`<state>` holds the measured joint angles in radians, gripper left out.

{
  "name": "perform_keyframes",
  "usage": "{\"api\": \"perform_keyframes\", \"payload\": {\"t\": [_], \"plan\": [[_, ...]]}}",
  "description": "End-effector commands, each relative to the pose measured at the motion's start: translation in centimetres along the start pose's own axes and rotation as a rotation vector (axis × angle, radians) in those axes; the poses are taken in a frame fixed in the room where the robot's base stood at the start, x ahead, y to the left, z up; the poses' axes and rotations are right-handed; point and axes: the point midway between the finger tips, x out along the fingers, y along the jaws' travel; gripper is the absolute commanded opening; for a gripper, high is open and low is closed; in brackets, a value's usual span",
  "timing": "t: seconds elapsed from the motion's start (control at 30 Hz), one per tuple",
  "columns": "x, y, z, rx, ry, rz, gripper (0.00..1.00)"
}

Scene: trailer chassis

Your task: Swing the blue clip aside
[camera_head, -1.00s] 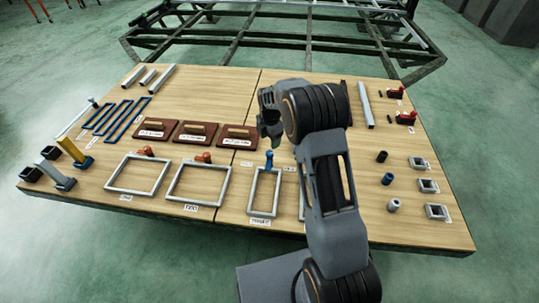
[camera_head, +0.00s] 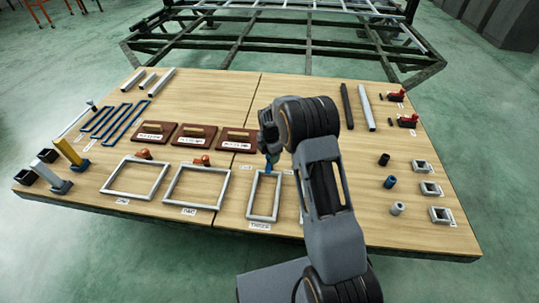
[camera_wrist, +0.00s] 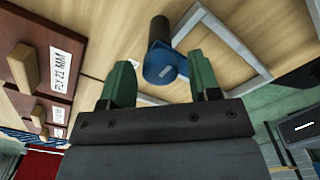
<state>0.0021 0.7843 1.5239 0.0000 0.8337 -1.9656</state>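The blue clip (camera_head: 269,163) is at the far end of a narrow grey rectangular frame (camera_head: 250,196) on the wooden table, partly hidden by my gripper. My gripper (camera_head: 268,142) is right above the clip in the head view.
Dark and blue cylinders (camera_head: 389,182) and small square pieces (camera_head: 430,188) stand on the right. The table between the boards and right-hand pieces is partly hidden by my arm.

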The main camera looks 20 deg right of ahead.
Motion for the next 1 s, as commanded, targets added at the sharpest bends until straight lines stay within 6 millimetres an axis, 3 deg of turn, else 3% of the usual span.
{"api": "perform_keyframes", "payload": {"t": [0.43,0.77,1.0], "plan": [[-0.04,0.02,-0.01,0.000,0.000,0.001,0.13],[-0.16,0.03,-0.01,0.055,0.000,0.001,0.12],[-0.30,0.05,0.00,0.227,0.000,0.002,0.12]]}}
